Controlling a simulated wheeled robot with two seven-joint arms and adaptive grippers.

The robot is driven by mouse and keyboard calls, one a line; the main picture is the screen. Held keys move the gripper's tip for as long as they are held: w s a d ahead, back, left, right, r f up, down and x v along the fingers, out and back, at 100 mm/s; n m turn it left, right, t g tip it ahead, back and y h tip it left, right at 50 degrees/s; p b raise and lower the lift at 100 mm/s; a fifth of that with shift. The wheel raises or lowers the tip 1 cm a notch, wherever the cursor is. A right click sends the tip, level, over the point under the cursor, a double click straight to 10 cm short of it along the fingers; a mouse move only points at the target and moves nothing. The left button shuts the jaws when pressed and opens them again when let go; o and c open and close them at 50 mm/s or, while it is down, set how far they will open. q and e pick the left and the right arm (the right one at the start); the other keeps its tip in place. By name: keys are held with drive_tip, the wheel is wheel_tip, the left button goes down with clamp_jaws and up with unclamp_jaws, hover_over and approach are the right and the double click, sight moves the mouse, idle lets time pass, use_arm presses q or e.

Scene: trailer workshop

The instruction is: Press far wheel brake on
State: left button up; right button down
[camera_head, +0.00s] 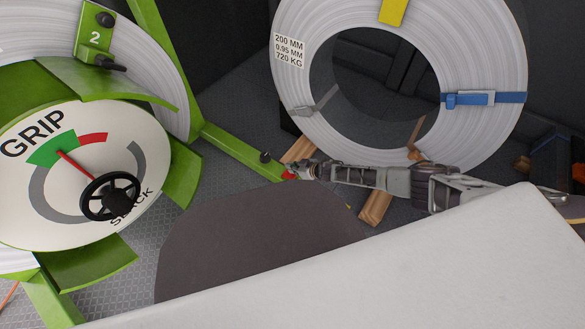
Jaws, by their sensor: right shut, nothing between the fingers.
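A green stand (238,150) has a long leg running down to the middle of the view. A small red part (289,175), possibly the far wheel brake, shows near the leg's lower end. My right gripper (298,171) is shut and empty, its tips right at this red part. I cannot tell whether they touch it. The wheel itself is hidden, and whether the brake is on cannot be told. My left gripper is not in view.
A large strapped metal coil (480,50) stands behind my right arm, close to it, with wooden blocks (376,207) below. A round dial (70,215) marked GRIP and SLACK with a black handwheel (109,196) is at left. Patterned grey floor (225,190) lies between.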

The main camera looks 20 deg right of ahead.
sight(290, 175)
drive_tip(key=shift+s+d+f+b, duration=0.15)
drive_tip(key=shift+f+b, duration=0.1)
drive_tip(key=shift+f, duration=0.2)
drive_tip(key=shift+s+d+f+b, duration=0.1)
drive_tip(key=shift+f+b, duration=0.15)
drive_tip(key=shift+f, duration=0.2)
drive_tip(key=shift+s+f, duration=0.1)
drive_tip(key=shift+f, duration=0.25)
drive_tip(key=shift+s, duration=0.1)
